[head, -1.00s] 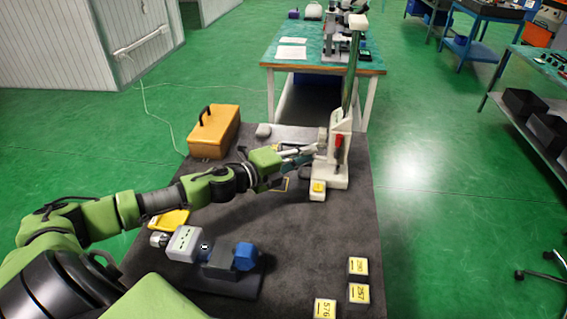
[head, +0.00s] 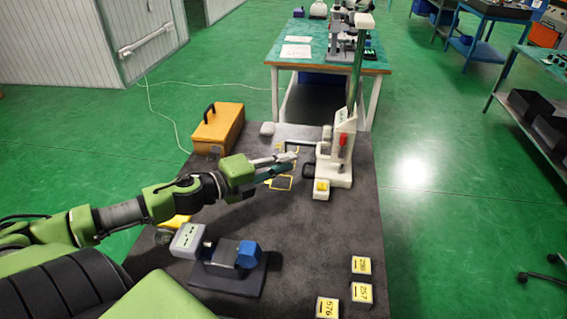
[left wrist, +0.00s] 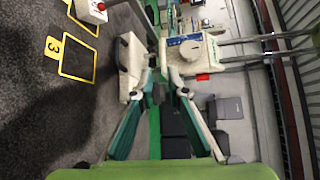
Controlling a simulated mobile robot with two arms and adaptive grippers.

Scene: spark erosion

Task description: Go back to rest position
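My left arm reaches in from the left over the dark grey table. My left gripper (head: 292,164) is above the mat-like top, left of the white stand (head: 342,150) and apart from it. Its two fingers show a gap with nothing between them, also in the left wrist view (left wrist: 161,82). There the white head of the stand (left wrist: 193,50) with its round knob lies beyond the fingertips. My right gripper is not in view.
An orange case (head: 217,128) stands at the back left. A grey and blue device (head: 235,255) lies below my forearm. Several numbered blocks (head: 361,293) sit at the front right. Yellow outlines mark the tabletop (head: 300,235), whose middle front is clear.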

